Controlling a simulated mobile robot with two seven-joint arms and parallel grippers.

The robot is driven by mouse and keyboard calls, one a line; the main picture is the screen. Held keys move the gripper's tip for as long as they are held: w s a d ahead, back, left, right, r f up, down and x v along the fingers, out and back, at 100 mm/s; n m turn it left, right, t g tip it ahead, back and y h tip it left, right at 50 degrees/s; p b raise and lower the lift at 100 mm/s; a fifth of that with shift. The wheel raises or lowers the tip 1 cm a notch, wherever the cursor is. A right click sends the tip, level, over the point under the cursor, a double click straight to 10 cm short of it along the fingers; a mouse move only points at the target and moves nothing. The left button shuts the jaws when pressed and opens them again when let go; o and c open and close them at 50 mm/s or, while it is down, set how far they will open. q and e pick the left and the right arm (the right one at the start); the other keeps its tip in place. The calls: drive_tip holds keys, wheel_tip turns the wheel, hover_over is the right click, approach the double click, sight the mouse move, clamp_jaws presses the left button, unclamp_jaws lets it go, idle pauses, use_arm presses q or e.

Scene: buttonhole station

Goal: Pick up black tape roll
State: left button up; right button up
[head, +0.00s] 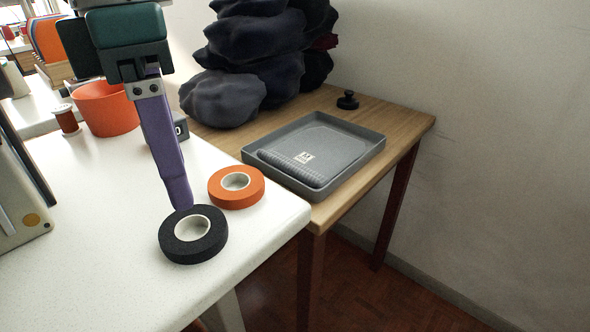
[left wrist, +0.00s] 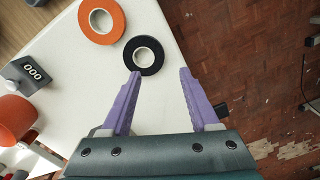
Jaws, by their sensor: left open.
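The black tape roll (head: 212,239) lies flat near the corner of the white table, with a pale core. It also shows in the left wrist view (left wrist: 143,69), beyond the tip of one finger. My left gripper (head: 178,208) comes down from above at the roll's far side. In the left wrist view its two purple fingers (left wrist: 159,72) are spread wide with nothing between them. One fingertip overlaps the roll's edge in the picture; I cannot tell if they touch. My right gripper is not in view.
An orange tape roll (head: 236,187) lies close behind the black one. An orange cup (head: 106,108), a thread spool (head: 66,119) and a counter box (left wrist: 27,73) stand farther back. A grey tray (head: 369,151) sits on the wooden table (head: 408,117) to the right.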

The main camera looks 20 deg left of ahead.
sight(197, 245)
use_arm(q)
wheel_tip(197, 245, down, 10)
drive_tip(key=shift+a+b, duration=0.15)
drive_tip(key=shift+b, duration=0.65)
clamp_jaws()
